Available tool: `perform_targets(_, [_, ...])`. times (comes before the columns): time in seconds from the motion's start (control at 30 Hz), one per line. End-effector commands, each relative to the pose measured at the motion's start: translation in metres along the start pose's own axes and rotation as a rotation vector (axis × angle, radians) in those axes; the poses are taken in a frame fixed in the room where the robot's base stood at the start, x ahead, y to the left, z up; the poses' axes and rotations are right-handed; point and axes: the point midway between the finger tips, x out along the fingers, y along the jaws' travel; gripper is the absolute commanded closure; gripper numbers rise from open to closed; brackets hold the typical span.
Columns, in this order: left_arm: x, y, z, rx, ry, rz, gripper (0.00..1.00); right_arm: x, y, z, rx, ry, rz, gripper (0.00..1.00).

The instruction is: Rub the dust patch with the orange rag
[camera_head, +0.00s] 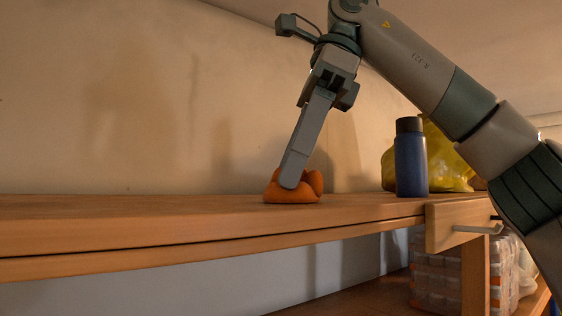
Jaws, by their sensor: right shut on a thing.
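The orange rag (275,192) is a crumpled lump on the wooden shelf top (150,212). My right gripper (290,182) reaches down onto it from the upper right and is shut on it. The rag touches the shelf surface. I cannot make out the dust patch; the shelf top is seen at a very flat angle. My left gripper is not in view.
A dark blue bottle with a black cap (410,160) stands upright right of the rag, with a yellow bag (450,155) behind it. A wooden block with a hook (455,226) is on the front edge. The shelf's left is clear.

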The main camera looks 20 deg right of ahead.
Motion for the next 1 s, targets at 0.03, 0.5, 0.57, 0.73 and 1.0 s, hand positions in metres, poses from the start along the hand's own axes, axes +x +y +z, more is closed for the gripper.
perform_targets(0.03, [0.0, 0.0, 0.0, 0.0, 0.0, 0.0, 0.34, -0.001, -0.001, -0.001, 0.001, -0.001, -0.001, 0.84])
perform_targets(0.5, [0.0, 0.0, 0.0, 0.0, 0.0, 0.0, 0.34, -0.002, -0.003, -0.004, 0.001, -0.001, -0.001, 0.84])
perform_targets(0.57, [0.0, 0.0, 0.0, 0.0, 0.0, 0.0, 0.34, -0.003, -0.004, -0.006, 0.001, -0.001, -0.001, 0.84])
perform_targets(0.73, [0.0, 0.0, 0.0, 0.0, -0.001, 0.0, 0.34, -0.006, -0.01, -0.016, 0.002, -0.001, -0.002, 0.84])
perform_targets(1.0, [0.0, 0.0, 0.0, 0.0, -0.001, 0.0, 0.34, -0.011, -0.019, -0.031, 0.002, -0.001, -0.001, 0.84])
